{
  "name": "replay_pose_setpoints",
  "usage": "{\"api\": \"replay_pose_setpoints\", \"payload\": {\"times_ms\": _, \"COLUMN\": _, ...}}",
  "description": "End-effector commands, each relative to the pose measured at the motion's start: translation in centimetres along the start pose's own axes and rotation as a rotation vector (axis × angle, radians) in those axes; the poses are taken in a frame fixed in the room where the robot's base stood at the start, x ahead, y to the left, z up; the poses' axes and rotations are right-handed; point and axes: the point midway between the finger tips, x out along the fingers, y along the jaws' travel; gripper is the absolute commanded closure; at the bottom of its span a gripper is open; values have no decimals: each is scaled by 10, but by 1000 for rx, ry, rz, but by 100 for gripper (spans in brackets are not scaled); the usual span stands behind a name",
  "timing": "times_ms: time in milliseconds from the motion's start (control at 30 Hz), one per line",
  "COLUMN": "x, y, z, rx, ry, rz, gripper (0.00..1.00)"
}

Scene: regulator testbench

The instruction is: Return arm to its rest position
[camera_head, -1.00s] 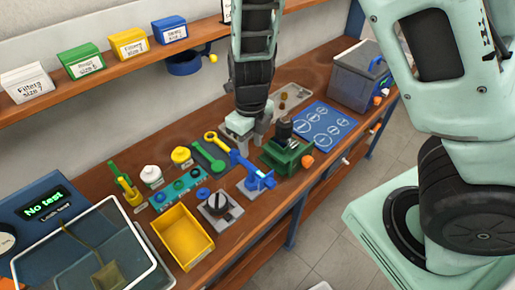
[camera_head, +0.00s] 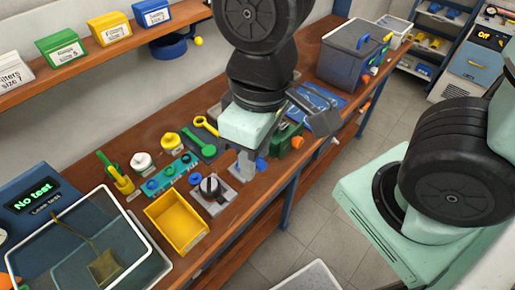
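My arm comes in from the top of the view, with its black wrist joint above the bench. My gripper (camera_head: 286,140) is in front of the workbench (camera_head: 188,110), above its front edge. Its two grey fingers are spread wide apart, and nothing shows between them. It hides part of the blue mat (camera_head: 318,101), the green vise (camera_head: 288,140) and the blue-handled tool behind it.
A yellow bin (camera_head: 176,222), a black-knobbed block (camera_head: 213,192) and a glass-lidded tester (camera_head: 80,243) stand on the bench at left. A grey box (camera_head: 345,62) stands at the back right. A shelf (camera_head: 120,50) with labelled boxes runs above. The floor at right is partly clear.

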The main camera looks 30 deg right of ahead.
Motion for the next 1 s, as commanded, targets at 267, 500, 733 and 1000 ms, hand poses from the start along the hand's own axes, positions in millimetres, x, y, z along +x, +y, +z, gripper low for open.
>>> {"api": "replay_pose_setpoints", "payload": {"times_ms": 267, "x": -1, "y": 0, "z": 4, "rx": -78, "ry": 2, "rz": 12, "gripper": 64}}
{"api": "replay_pose_setpoints", "payload": {"times_ms": 500, "x": 7, "y": 0, "z": 4, "rx": -75, "ry": 2, "rz": 11, "gripper": 64}}
{"api": "replay_pose_setpoints", "payload": {"times_ms": 733, "x": 61, "y": 4, "z": 5, "rx": -75, "ry": 0, "rz": 12, "gripper": 64}}
{"api": "replay_pose_setpoints", "payload": {"times_ms": 1000, "x": 105, "y": 6, "z": 7, "rx": -78, "ry": -2, "rz": 14, "gripper": 64}}
